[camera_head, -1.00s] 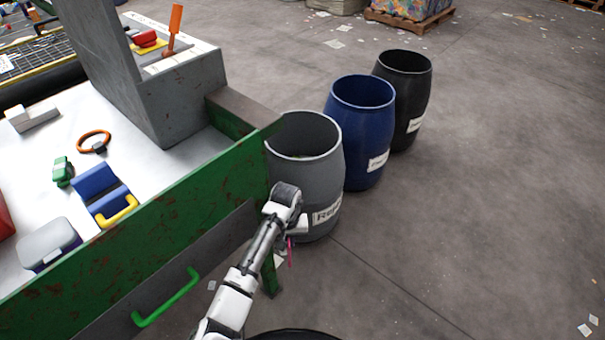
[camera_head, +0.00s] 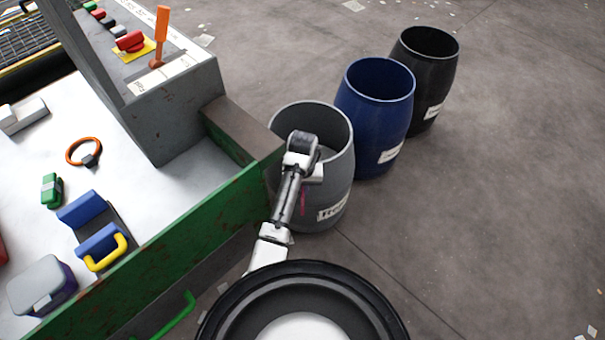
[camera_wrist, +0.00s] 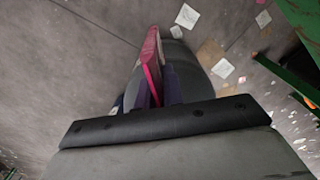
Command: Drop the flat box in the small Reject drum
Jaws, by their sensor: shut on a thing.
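The grey drum (camera_head: 337,180) with a white label, partly covered by my arm, stands at the corner of the green-sided table. Its open top faces up. My gripper (camera_wrist: 157,92) is shut on a thin pink-red flat box (camera_wrist: 152,62), which stands edge-on between the fingers in the wrist view. A sliver of the pink box (camera_head: 303,202) shows beside my arm in the head view, in front of the drum's side and below its rim. Most of the box and the fingers are hidden there. The drum's grey side (camera_wrist: 183,60) shows behind the box in the wrist view.
A blue drum (camera_head: 373,125) and a black drum (camera_head: 425,85) stand behind the grey one. The table's green side wall (camera_head: 160,250) is left of my arm. Several items, including a blue part with a yellow handle (camera_head: 98,245), lie on the table. Floor at right is clear.

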